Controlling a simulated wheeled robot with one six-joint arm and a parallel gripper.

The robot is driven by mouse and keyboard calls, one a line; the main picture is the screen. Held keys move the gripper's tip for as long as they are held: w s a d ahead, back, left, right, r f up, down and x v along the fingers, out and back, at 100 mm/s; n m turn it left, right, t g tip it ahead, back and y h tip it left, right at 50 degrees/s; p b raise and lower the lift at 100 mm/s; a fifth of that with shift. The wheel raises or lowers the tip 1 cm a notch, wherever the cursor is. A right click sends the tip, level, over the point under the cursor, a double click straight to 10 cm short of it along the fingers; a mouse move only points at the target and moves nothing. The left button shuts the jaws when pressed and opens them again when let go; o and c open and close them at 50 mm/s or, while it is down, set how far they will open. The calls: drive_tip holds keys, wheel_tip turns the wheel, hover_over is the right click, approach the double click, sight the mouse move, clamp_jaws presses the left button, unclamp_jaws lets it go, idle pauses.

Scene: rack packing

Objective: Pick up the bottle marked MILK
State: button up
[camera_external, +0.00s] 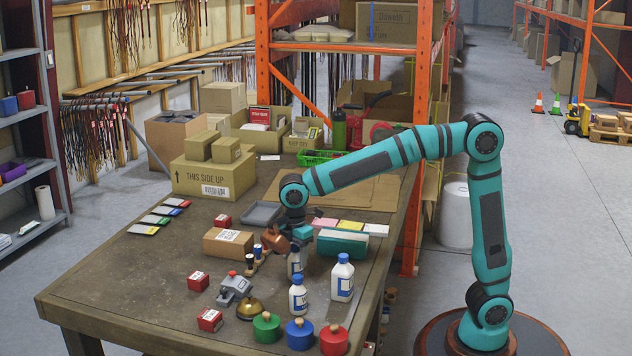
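Three white bottles with blue caps and blue-marked labels stand upright near the right side of the table: a front-right bottle (342,281), a front-left bottle (298,298) and a rear bottle (294,266). The label words are too small to read, so I cannot tell which one says MILK. My gripper (295,240) is low over the table, just above or beside the rear bottle's cap. Its fingers are too small and partly hidden, so I cannot tell whether they are open or touching the bottle.
A copper-coloured object (276,239) sits close left of my gripper. A brown box (228,244) and a teal box (342,243) flank the area. Green (266,329), blue (300,336) and red (334,341) weights stand in front of the bottles.

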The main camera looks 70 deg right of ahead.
drive_tip(key=c, duration=0.6)
drive_tip(key=shift+r, duration=0.1)
drive_tip(key=shift+c, duration=0.2)
